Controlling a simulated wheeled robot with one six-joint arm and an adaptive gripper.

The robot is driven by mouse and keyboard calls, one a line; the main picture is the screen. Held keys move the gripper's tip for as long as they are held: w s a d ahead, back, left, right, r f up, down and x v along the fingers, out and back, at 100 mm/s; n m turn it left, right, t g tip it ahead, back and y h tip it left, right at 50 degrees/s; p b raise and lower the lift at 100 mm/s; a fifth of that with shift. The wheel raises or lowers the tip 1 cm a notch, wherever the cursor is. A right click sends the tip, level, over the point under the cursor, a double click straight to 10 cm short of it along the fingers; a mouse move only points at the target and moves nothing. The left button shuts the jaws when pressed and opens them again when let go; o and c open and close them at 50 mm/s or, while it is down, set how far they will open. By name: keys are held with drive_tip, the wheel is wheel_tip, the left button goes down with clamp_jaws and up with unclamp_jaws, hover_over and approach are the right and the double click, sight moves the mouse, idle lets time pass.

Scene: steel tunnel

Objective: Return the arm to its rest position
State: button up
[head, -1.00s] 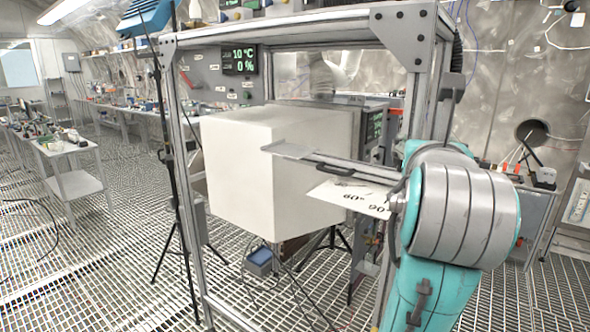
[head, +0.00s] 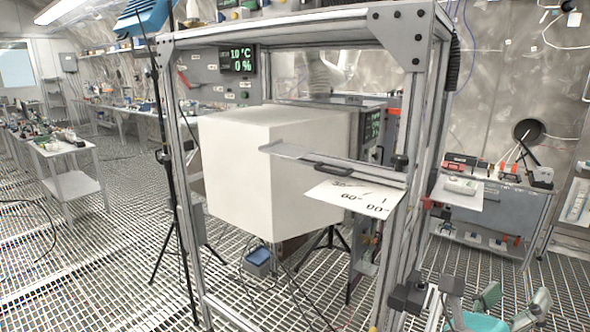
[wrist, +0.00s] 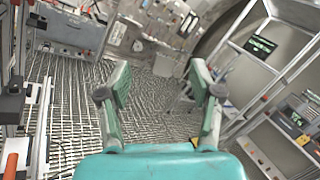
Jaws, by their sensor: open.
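My gripper (head: 514,297) shows at the lower right corner of the head view, with its teal and grey fingers apart. In the wrist view the open gripper (wrist: 160,76) has its two fingers spread, with nothing between them but the grating floor (wrist: 150,100) beyond. It touches nothing that I can see. The rest of my arm is mostly outside the head view. The white box (head: 270,170) stands inside the metal frame (head: 412,60), well to the left of my gripper.
A printed sheet (head: 355,198) and a flat bar with a dark handle (head: 335,167) stick out at the frame's front. A bench (head: 490,205) with tools stands at the right. A blue box (head: 258,262) lies below the white box.

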drive_tip(key=s+a+f+m+t+y, duration=0.1)
drive_tip(key=s+a+f+m+y, duration=0.4)
drive_tip(key=s+f+m, duration=0.5)
drive_tip(key=s+a+f+m+t+y, duration=0.2)
drive_tip(key=s+a+f+m+y, duration=0.3)
drive_tip(key=s+f+m, duration=0.5)
drive_tip(key=s+a+f+m+t+y, duration=0.1)
drive_tip(key=s+a+f+m+y, duration=0.4)
drive_tip(key=s+f+m, duration=0.5)
drive_tip(key=s+y, duration=0.2)
drive_tip(key=s, duration=0.1)
drive_tip(key=shift+s+m+t, duration=0.25)
drive_tip(key=shift+m+t, duration=0.05)
